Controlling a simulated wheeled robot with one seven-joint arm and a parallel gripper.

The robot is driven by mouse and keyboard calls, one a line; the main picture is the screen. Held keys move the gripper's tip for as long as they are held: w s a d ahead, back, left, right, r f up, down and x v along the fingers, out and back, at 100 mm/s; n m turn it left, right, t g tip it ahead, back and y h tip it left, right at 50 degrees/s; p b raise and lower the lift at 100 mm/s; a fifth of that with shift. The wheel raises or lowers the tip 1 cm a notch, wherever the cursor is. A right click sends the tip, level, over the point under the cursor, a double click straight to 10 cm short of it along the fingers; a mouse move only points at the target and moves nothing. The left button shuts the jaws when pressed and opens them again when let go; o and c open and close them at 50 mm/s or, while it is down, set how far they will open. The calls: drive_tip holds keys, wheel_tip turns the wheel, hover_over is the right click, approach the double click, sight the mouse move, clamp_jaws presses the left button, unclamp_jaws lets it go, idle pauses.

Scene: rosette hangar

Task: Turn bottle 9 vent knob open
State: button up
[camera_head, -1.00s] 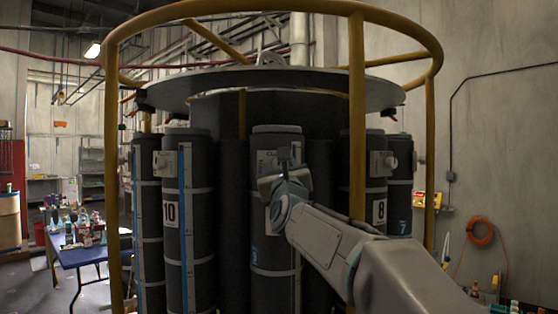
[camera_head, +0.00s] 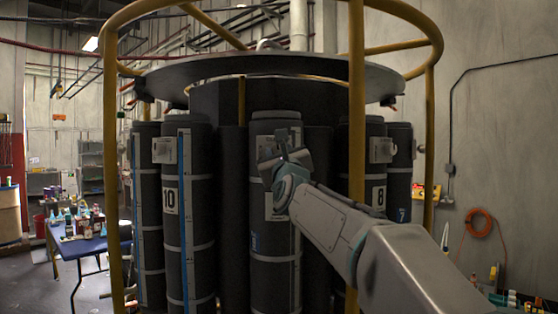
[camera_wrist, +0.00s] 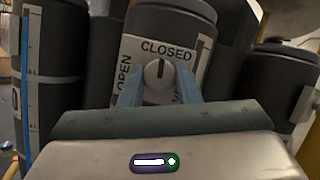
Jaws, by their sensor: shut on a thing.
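Bottle 9 is the dark cylinder (camera_head: 272,275) in the middle of the rosette in the head view; its top also shows in the wrist view (camera_wrist: 172,22). Its number is hidden by my gripper (camera_head: 283,160). The wrist view shows a white label plate (camera_wrist: 135,47) marked CLOSED at the top and OPEN at the left. The round grey vent knob (camera_wrist: 158,76) sits on this plate, its dark pointer line upright toward CLOSED. My gripper (camera_wrist: 158,90) is shut on the knob, one finger at each side.
Bottle 10 (camera_head: 188,250) stands left and bottle 8 (camera_head: 375,215) right, each with a grey valve box. A yellow frame post (camera_head: 356,100) rises just right of my gripper. A blue table (camera_head: 85,245) with small bottles stands at far left.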

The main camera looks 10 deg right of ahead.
drive_tip(key=n+y+b, duration=0.2)
drive_tip(key=n+b, duration=0.1)
drive_tip(key=n, duration=0.1)
drive_tip(key=n+g+y+b, duration=0.1)
drive_tip(key=n+b, duration=0.2)
drive_tip(key=shift+n+y+b, duration=0.3)
drive_tip(key=shift+n+y, duration=0.1)
drive_tip(key=n, duration=0.1)
drive_tip(key=n+g, duration=0.1)
drive_tip(key=n, duration=0.1)
drive_tip(key=shift+d+r+y, duration=0.1)
drive_tip(key=shift+r+y, duration=0.1)
drive_tip(key=shift+y, duration=0.2)
drive_tip(key=n+g+p, duration=0.1)
drive_tip(key=n, duration=0.1)
drive_tip(key=n+p, duration=0.1)
drive_tip(key=n+g+p, duration=0.1)
drive_tip(key=n, duration=0.1)
drive_tip(key=shift+r+n+g+y, duration=0.25)
drive_tip(key=shift+n+g+y, duration=0.05)
drive_tip(key=shift+n+g+p, duration=0.4)
drive_tip(key=shift+n+p, duration=1)
drive_tip(key=shift+d+f, duration=0.1)
